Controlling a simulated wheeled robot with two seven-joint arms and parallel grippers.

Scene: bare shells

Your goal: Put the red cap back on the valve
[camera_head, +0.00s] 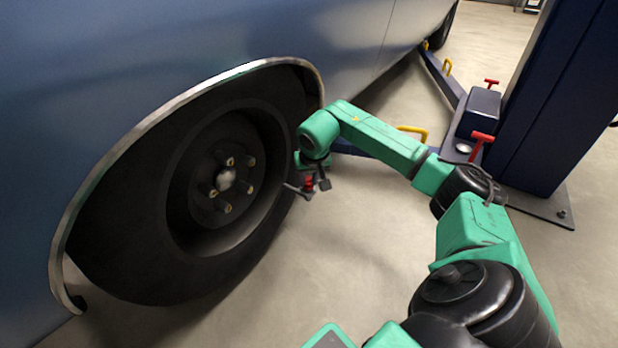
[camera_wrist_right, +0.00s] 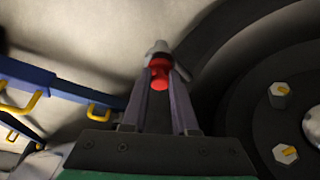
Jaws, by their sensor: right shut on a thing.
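The small red cap (camera_head: 309,182) is held by my right gripper (camera_head: 308,187) beside the right edge of the tyre. In the right wrist view the cap (camera_wrist_right: 160,72) sits between the ends of the two grey fingers (camera_wrist_right: 159,84), which are shut on it. A light grey tip shows just beyond the cap; I cannot tell what it belongs to. The wheel (camera_head: 226,180) has a dark rim with several studs around a hub. I cannot make out the valve. My left gripper is not in view.
The blue car body (camera_head: 150,70) and its bright arch trim curve over the wheel. A dark blue lift post (camera_head: 555,100) with red-handled arms (camera_head: 483,138) and yellow loops stands at the right.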

